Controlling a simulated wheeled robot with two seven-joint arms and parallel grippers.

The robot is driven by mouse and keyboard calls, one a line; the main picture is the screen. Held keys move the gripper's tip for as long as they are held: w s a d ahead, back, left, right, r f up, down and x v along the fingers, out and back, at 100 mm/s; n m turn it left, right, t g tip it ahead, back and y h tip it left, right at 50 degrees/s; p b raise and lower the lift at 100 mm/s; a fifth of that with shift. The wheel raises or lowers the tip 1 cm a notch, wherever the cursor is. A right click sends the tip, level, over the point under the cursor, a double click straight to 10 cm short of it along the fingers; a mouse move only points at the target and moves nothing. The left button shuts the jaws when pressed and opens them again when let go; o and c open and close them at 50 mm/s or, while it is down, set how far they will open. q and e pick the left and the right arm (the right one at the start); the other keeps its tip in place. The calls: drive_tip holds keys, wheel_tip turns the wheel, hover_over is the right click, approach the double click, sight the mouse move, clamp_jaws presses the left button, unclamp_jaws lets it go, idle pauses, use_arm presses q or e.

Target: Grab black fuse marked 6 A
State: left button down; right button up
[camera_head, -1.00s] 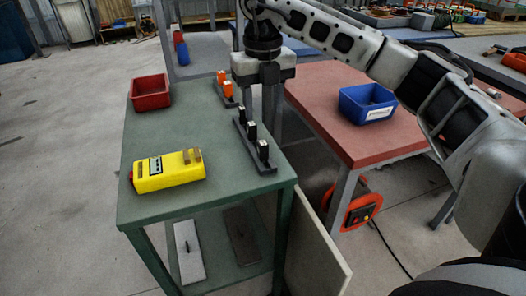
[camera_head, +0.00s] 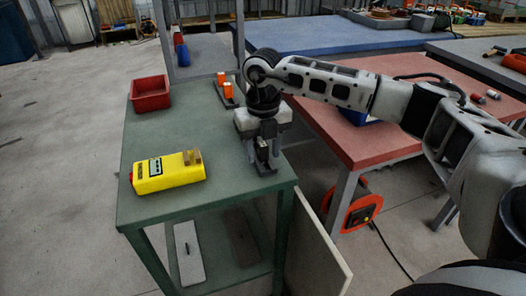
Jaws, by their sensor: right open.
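A black rack (camera_head: 265,171) with black fuses stands along the right edge of the green table (camera_head: 160,205). My right gripper (camera_head: 264,152) is over this rack, pointing down, its fingers around or just beside the front fuse. The gripper hides most of the rack and the fuses behind. The marking 6 A cannot be read on any fuse. The right gripper is open. My left gripper is not in view.
A yellow meter-like box (camera_head: 168,172) lies left of the rack. A red bin (camera_head: 150,93) and orange fuses (camera_head: 226,88) stand farther back. A red table (camera_head: 385,145) with a blue bin, mostly hidden by my arm, is to the right. The green table's middle is clear.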

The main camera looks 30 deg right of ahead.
clamp_jaws()
drive_tip(key=shift+r, duration=0.1)
